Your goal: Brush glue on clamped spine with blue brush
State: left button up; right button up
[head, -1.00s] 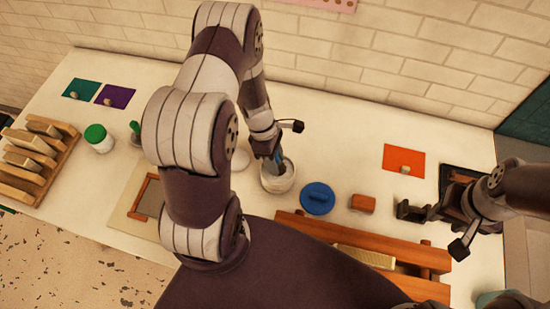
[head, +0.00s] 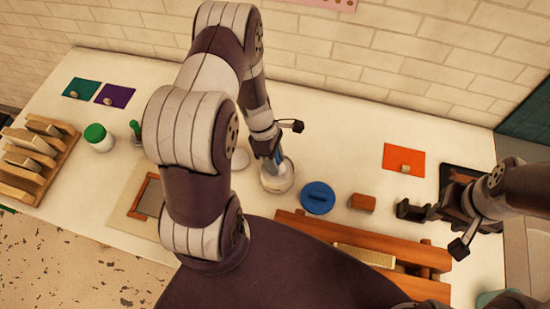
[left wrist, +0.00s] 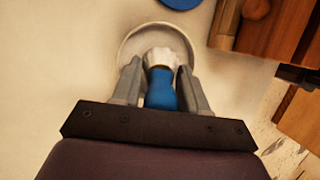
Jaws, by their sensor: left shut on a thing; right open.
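My left gripper (head: 273,158) is shut on the blue brush (left wrist: 160,92). In the left wrist view the brush's blue handle is between the fingers, and its pale lower part is over the white glue pot (left wrist: 128,48). In the head view the brush tip reaches into or just over the pot (head: 278,183); how deep is hidden. A pale book block (head: 364,257) is held between the wooden bars of a press (head: 330,235), to the right of the pot. My right gripper (head: 415,211) is open and empty over the right part of the table.
An orange card (head: 404,160) lies behind. A green-capped jar (head: 98,138) and a wooden rack (head: 38,160) stand at the left. The back middle is clear.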

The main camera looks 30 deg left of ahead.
pick_arm(q)
jog(key=shift+s, duration=0.1)
notch_tip(320, 180, up, 7)
jog(key=p, duration=0.6)
jog(key=shift+p, duration=0.4)
jog(key=shift+f, duration=0.1)
